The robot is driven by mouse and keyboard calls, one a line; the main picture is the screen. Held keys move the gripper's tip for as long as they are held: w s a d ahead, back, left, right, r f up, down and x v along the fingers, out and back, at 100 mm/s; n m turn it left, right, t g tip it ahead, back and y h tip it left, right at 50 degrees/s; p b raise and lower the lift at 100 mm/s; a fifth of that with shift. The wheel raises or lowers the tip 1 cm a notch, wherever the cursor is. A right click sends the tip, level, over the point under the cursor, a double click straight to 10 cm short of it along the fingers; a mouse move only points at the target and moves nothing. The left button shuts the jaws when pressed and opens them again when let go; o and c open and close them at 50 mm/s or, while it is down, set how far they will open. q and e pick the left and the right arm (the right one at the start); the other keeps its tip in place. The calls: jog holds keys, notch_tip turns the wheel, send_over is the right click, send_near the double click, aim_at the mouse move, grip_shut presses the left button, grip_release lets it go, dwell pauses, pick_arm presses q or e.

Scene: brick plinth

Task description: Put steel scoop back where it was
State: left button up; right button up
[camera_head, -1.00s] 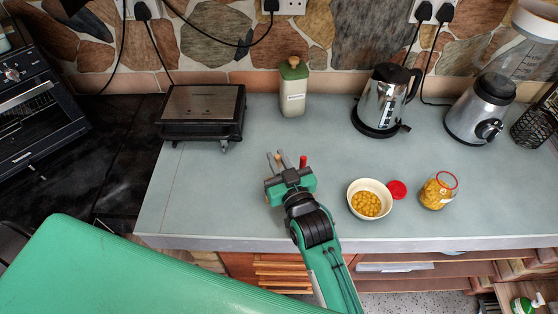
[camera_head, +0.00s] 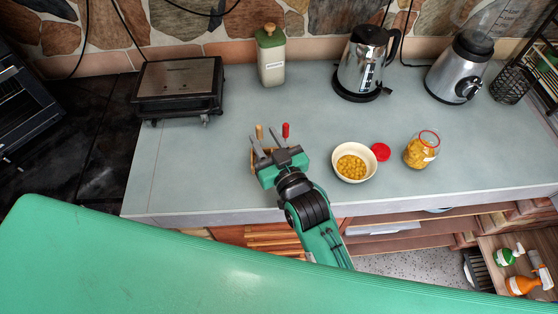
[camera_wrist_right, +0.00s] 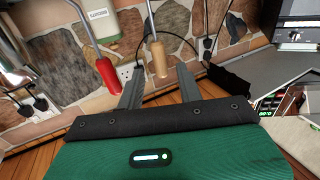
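My right gripper (camera_head: 268,143) is low over the front of the counter, left of the bowl. Its two fingers are apart in the right wrist view (camera_wrist_right: 160,78). A wooden handle (camera_wrist_right: 160,58) on a thin metal shaft shows between and beyond the fingertips; I cannot tell if they touch it. A red handle (camera_wrist_right: 107,75) on a metal shaft is left of the fingers. In the head view, the wooden handle (camera_head: 259,131) and red handle (camera_head: 285,130) show just past the gripper. I cannot tell which, if either, is the steel scoop. My left gripper is out of view.
A grill (camera_head: 178,85), canister (camera_head: 270,57), kettle (camera_head: 364,62) and blender (camera_head: 460,72) line the back. The middle counter is clear.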

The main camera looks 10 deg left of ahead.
jog(key=b+v, duration=0.1)
jog(key=v, duration=0.7)
jog(key=shift+s+b, duration=0.25)
jog(key=shift+b, duration=0.1)
jog(key=shift+d, duration=0.1)
jog(key=s+d+f+m+g+h, duration=0.1)
jog(key=s+d+f+g+h, duration=0.2)
jog(key=d, duration=0.4)
jog(key=s+d+f+m+g+h, duration=0.1)
jog(key=d+f+m+g+h, duration=0.15)
jog(key=d+f, duration=0.4)
jog(key=s+d+f+m+g+h, duration=0.15)
jog(key=d+f+h, duration=0.25)
jog(key=d, duration=0.4)
jog(key=s+d+f+g+h, duration=0.1)
jog(key=s+d+g+h, duration=0.15)
jog(key=s+d, duration=0.5)
notch_tip(320, 180, down, 31)
jog(key=g, duration=0.2)
jog(key=s+d+f, duration=0.2)
jog(key=s+f, duration=0.8)
jog(key=s+d+f+g, duration=0.1)
jog(key=s+d+f, duration=0.1)
jog(key=s+f, duration=0.8)
jog(key=shift+y, duration=0.3)
